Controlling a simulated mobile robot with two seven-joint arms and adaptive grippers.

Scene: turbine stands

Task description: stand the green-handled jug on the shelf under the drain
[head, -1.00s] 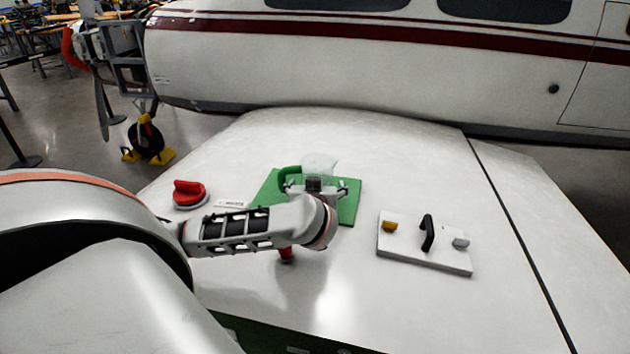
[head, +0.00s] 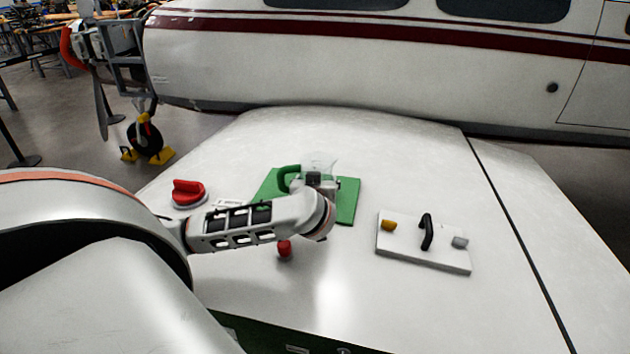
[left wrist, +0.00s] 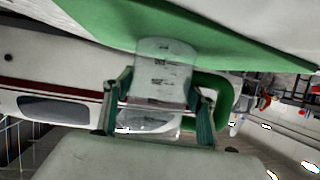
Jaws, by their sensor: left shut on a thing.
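The green-handled jug (head: 320,164) is clear, with marks on its side. In the head view it is over the green mat (head: 347,203), its handle (head: 285,181) to the left. My left gripper (head: 316,183) is shut on the jug body. In the left wrist view the jug (left wrist: 164,68) is between the two fingers of my left gripper (left wrist: 158,102), with the handle (left wrist: 222,100) at the right. I cannot tell whether its base touches the mat. I cannot make out a drain or a shelf. My right gripper is not in view.
A red knob (head: 187,192) on a round base sits left of the mat. A small red object (head: 284,249) is below my forearm. A white board (head: 425,252) with a black handle and two knobs lies at right.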

